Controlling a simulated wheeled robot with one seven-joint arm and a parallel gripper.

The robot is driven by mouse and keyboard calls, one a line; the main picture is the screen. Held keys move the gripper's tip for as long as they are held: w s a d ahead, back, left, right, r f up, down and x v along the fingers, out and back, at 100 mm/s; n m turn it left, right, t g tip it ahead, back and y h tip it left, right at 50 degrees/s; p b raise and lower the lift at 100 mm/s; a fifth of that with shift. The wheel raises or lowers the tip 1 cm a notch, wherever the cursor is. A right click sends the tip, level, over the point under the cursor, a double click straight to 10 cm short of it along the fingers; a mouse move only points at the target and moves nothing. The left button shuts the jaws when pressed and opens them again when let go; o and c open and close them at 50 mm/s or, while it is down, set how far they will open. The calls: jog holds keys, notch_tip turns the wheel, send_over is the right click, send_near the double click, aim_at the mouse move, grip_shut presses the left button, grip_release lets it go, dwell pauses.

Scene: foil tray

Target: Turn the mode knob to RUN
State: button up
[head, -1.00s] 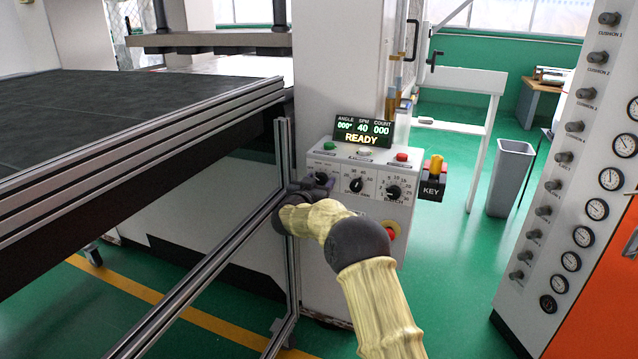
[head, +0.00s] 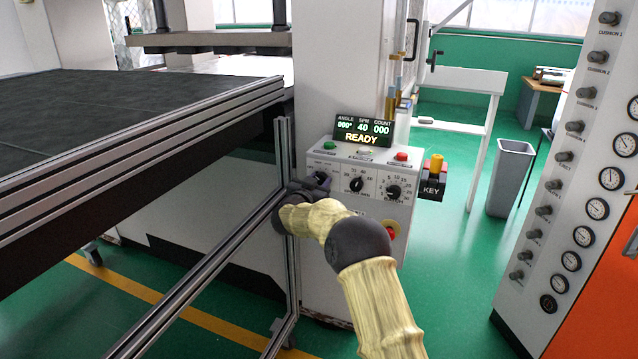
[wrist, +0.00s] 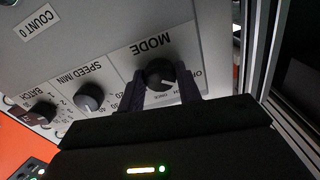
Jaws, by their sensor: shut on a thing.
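The mode knob (wrist: 160,74) is a round dark dial under the label MODE, upside down in the wrist view. My gripper (wrist: 162,86) has one finger on each side of the knob and is shut on it. The panel text around the knob is partly hidden by the fingers, and I cannot read the RUN mark. In the head view my gripper (head: 312,183) is at the left knob of the control box (head: 340,235) and hides most of it. The display (head: 362,131) reads READY.
A speed knob (head: 356,184) and a batch knob (head: 393,191) sit to the right on the same panel. Green and red buttons are above. A key box (head: 432,187) hangs on the right side. A metal frame post (head: 286,160) stands close to the left of my gripper.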

jog(key=m+b, duration=0.2)
jog(key=m, duration=0.4)
jog(key=shift+f+m, duration=0.15)
jog(key=shift+m, duration=0.25)
jog(key=m+b, duration=0.2)
jog(key=m, duration=0.1)
jog(key=shift+m+b, duration=0.3)
jog(key=shift+m, duration=0.1)
jog(key=m+b, duration=0.2)
jog(key=m, duration=0.1)
jog(key=shift+f+m, duration=0.1)
jog(key=shift+m, duration=0.2)
jog(key=m+b, duration=0.4)
jog(key=m, duration=0.1)
jog(key=shift+b, duration=0.3)
jog(key=shift+m+b, duration=1.1)
jog(key=shift+m, duration=0.6)
jog(key=o, duration=1)
jog(key=shift+r, duration=0.2)
